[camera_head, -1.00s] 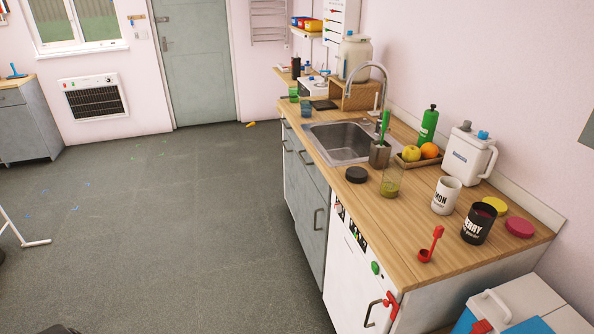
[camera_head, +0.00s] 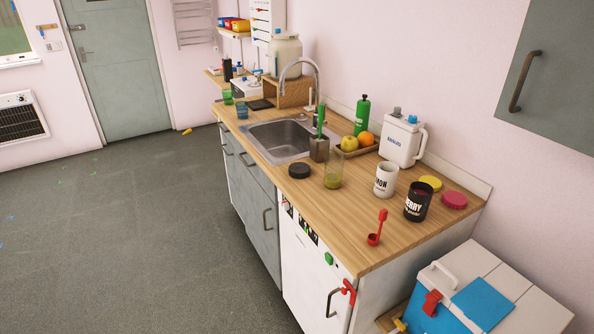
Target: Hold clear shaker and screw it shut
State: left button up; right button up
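The clear shaker (camera_head: 333,172) stands upright and open on the wooden counter, with some greenish contents in its bottom. A round dark lid (camera_head: 299,171) lies on the counter to the left of the shaker, apart from it. Neither of my grippers shows in the head view.
The counter (camera_head: 330,225) also holds a white tub (camera_head: 386,181), a black tub (camera_head: 418,202), a red scoop (camera_head: 377,228), yellow (camera_head: 430,183) and pink (camera_head: 454,200) lids, and a white jug (camera_head: 402,140). The sink (camera_head: 279,139) lies behind. A cooler (camera_head: 470,305) stands at lower right. Open floor is at left.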

aim_at(335, 155)
jog(key=i+j, duration=0.15)
jog(key=j, duration=0.2)
jog(key=i+j+z, duration=0.15)
jog(key=j, duration=0.15)
jog(key=i+j, duration=0.15)
jog(key=j, duration=0.2)
jog(key=i+j+z, duration=0.15)
jog(key=j, duration=0.2)
